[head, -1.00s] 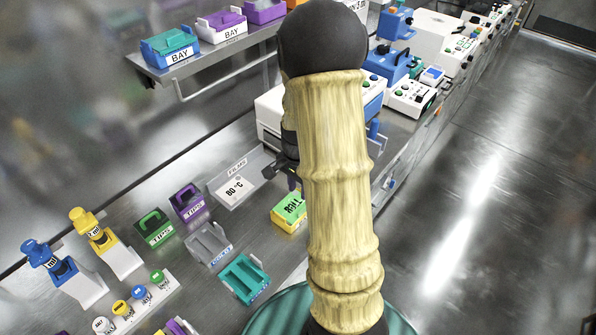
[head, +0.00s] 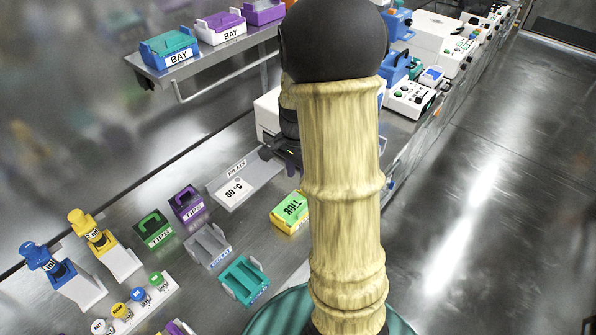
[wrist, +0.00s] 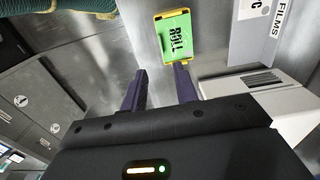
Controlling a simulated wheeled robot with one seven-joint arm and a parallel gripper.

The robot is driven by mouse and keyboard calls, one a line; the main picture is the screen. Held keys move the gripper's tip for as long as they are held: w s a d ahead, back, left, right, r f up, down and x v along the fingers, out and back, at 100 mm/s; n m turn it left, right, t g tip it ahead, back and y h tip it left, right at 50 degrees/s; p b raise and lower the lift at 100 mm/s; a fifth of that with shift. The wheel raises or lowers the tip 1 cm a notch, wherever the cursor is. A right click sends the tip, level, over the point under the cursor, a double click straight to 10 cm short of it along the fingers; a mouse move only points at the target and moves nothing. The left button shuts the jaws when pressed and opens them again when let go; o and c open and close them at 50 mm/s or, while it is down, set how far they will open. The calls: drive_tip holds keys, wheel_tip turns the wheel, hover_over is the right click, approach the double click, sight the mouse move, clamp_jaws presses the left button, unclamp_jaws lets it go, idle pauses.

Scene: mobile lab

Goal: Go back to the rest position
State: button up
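My gripper (wrist: 160,88) shows in the wrist view with its two dark purple fingers apart and nothing between them. In the head view my gripper (head: 283,150) is partly hidden behind my arm, above the bench near the films tray. The yellow box with a green ROLL label (head: 291,211) lies on the bench, below and apart from the gripper. It also shows in the wrist view (wrist: 174,37), beyond the fingertips.
The FILMS tray (head: 229,190) lies left of the ROLL box. TIPS boxes (head: 188,203), a teal rack (head: 245,280) and blue and yellow pipettes (head: 50,264) stand on the bench. A shelf (head: 213,62) with BAY bins is above. Floor at right (head: 500,170) is clear.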

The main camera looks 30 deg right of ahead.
idle(0.3)
drive_tip(key=s+a+r+n+t, duration=0.2)
drive_tip(key=s+a+n, duration=0.6)
drive_tip(key=a+n, duration=0.5)
drive_tip(key=shift+s+r+n+t, duration=0.2)
drive_tip(key=shift+r+n+t, duration=0.1)
drive_tip(key=shift+n, duration=0.2)
drive_tip(key=shift+d+f, duration=0.1)
